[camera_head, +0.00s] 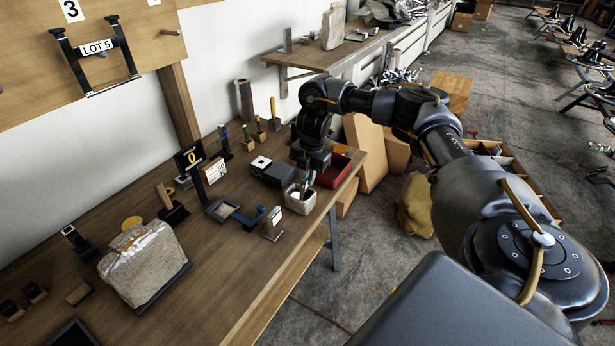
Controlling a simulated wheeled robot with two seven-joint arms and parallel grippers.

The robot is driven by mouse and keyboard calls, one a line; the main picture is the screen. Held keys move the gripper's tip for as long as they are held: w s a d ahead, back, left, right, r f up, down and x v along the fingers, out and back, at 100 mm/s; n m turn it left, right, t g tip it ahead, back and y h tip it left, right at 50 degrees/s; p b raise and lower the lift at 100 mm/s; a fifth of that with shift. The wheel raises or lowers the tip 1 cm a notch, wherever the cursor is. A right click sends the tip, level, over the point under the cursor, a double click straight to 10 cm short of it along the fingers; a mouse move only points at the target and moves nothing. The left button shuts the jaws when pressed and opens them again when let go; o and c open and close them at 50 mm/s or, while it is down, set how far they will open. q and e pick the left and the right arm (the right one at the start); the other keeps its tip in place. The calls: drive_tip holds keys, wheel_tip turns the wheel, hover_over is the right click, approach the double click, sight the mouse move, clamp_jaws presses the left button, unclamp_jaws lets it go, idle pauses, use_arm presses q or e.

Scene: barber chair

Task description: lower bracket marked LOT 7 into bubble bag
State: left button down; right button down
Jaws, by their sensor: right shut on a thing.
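My right gripper (306,187) reaches down over the right end of the workbench, at a small pale container (300,203). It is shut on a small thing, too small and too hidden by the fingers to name. A puffy pale bag (140,268) with a shiny clear patch stands upright on a dark base at the front left; I take it for the bubble bag. A dark U-shaped bracket (72,58) labelled LOT 5 hangs on the wooden board at upper left. I see no LOT 7 mark. My left gripper is not in view.
The wooden workbench (235,285) holds a black sign reading 0 (190,157), a blue-grey frame (223,209), a small upright card stand (273,224), a dark box (273,173) and a red tray (333,170). The bench's front middle is bare.

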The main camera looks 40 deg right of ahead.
drive_tip(key=shift+f+b, duration=0.4)
drive_tip(key=shift+f, duration=1)
drive_tip(key=c, duration=1.3)
unclamp_jaws()
drive_tip(key=r, duration=0.3)
drive_tip(key=r+p, duration=0.1)
drive_tip(key=r, duration=0.3)
drive_tip(key=s+r, duration=0.1)
drive_tip(key=r, duration=0.2)
drive_tip(key=shift+d+r+p, duration=0.15)
drive_tip(key=shift+r+p, duration=0.2)
drive_tip(key=shift+r, duration=0.05)
drive_tip(key=shift+f, duration=0.1)
